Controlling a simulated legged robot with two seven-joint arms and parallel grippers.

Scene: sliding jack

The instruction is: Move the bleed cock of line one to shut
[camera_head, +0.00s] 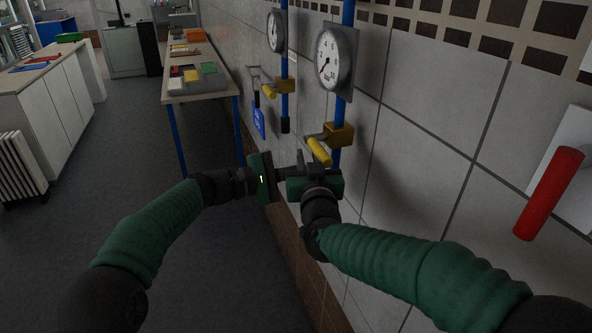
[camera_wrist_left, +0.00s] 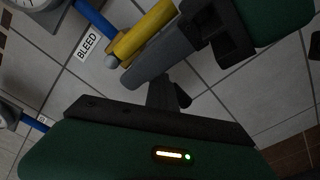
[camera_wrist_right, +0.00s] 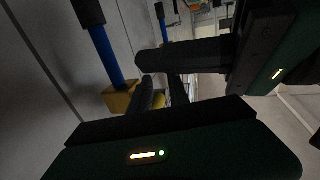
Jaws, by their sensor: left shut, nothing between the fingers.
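The near line is a blue pipe with a brass-coloured cock (camera_head: 340,134), whose yellow lever (camera_head: 319,151) slants down toward me. A BLEED label (camera_wrist_left: 88,44) is by this pipe in the left wrist view. The farther line has a similar cock (camera_head: 285,86) with a yellow lever (camera_head: 269,92). I cannot read which is line one. My right gripper (camera_head: 308,168) is just below the near lever, its fingers apart; yellow shows between them in the right wrist view (camera_wrist_right: 158,100). My left gripper (camera_head: 284,174) is shut and empty, close beside the right one.
Round gauges stand above the near pipe (camera_head: 334,60) and the far pipe (camera_head: 275,31). A red handle (camera_head: 548,194) juts from the wall at right. A blue tag (camera_head: 259,123) hangs near the far line. A table with trays (camera_head: 201,91) stands behind at left.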

